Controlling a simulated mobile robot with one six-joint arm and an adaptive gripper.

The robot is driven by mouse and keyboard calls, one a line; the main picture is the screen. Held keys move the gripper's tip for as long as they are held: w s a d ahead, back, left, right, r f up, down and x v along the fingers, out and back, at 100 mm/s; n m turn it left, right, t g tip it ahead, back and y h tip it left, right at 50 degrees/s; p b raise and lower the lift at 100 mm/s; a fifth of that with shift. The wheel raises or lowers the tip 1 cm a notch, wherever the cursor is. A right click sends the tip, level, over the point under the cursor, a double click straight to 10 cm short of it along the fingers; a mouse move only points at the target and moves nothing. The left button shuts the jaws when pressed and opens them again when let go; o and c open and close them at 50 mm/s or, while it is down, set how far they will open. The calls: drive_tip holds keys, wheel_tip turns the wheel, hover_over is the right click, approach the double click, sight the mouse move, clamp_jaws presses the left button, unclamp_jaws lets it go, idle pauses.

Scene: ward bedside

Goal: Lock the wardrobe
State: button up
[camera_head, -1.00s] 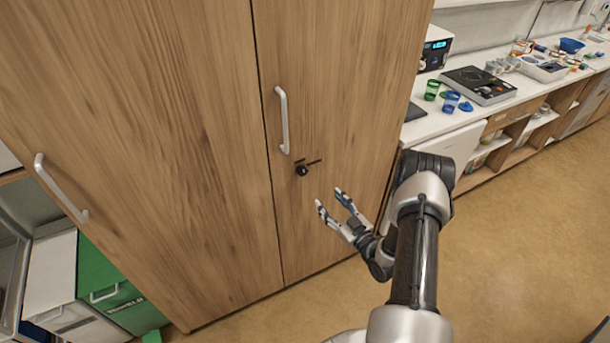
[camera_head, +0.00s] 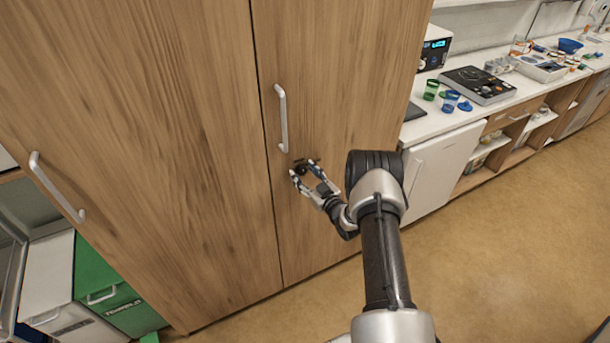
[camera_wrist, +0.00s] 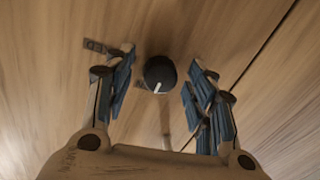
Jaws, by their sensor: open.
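The wardrobe (camera_head: 190,150) is wooden with two doors, which look shut. A dark round lock knob (camera_head: 300,168) sits on the right door, below its handle, partly hidden by my fingers in the head view. In the wrist view the knob (camera_wrist: 160,74) is black with a white mark pointing down and slightly left; a small label shows at its upper left. My gripper (camera_head: 304,169) is open at the knob. In the wrist view my gripper (camera_wrist: 162,88) has one finger on each side of the knob, with a gap on both sides.
Long metal handles show on the left door (camera_head: 55,188) and right door (camera_head: 282,118). A counter (camera_head: 418,128) with a hotplate (camera_head: 478,85) and cups stands at right. Green and white drawer units (camera_head: 108,290) stand at lower left. The floor (camera_head: 490,260) at right is clear.

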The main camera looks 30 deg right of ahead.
drive_tip(key=shift+c, duration=0.2)
drive_tip(key=c, duration=1)
drive_tip(key=shift+f+m+b, duration=0.15)
drive_tip(key=shift+m+b, duration=0.25)
drive_tip(key=shift+c, duration=0.2)
drive_tip(key=m+b, duration=0.2)
drive_tip(key=m, duration=0.1)
drive_tip(key=shift+f, duration=0.1)
drive_tip(key=m+b, duration=0.3)
drive_tip(key=m, duration=0.2)
drive_tip(key=shift+a+m+t+b, duration=0.1)
drive_tip(key=shift+m+t+b, duration=0.2)
drive_tip(key=shift+b, duration=0.1)
drive_tip(key=m+b, duration=0.2)
drive_tip(key=m, duration=0.2)
drive_tip(key=shift+m, duration=0.4)
drive_tip(key=m+h+b, duration=0.1)
drive_tip(key=m, duration=0.3)
drive_tip(key=shift+a, duration=0.1)
drive_tip(key=shift+r+m, duration=0.2)
drive_tip(key=shift+m, duration=0.3)
